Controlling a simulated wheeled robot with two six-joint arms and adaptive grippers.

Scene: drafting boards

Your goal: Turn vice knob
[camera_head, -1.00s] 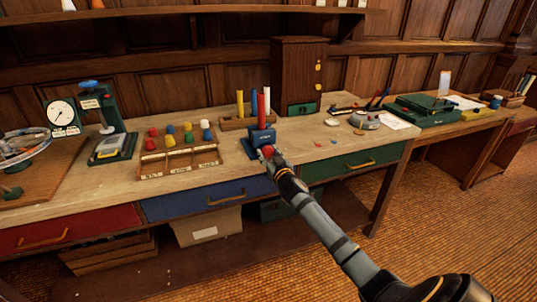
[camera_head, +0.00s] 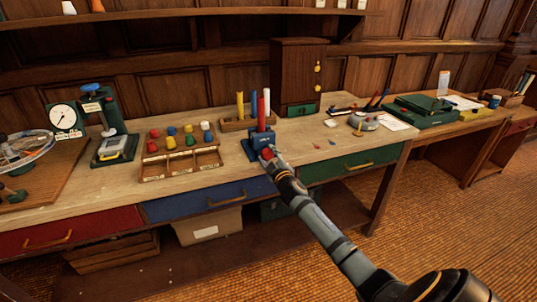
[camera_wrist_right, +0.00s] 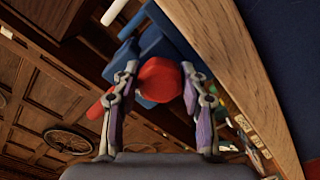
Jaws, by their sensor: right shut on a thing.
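The vice is a small blue block (camera_head: 259,139) at the front edge of the workbench (camera_head: 100,196), and it shows in the right wrist view (camera_wrist_right: 160,42). Its red knob (camera_wrist_right: 160,80) faces my right gripper; in the head view the knob (camera_head: 267,153) is partly covered by the gripper. My right gripper (camera_wrist_right: 158,84) reaches in from the lower right, its fingers on both sides of the knob, shut on it. My left gripper is not in view.
A wooden tray with coloured pegs (camera_head: 180,163) stands left of the vice. A pen rack (camera_head: 232,125) is behind it, and a small cabinet (camera_head: 299,75) further back. Blue (camera_head: 170,208) and green (camera_head: 325,168) drawers are below.

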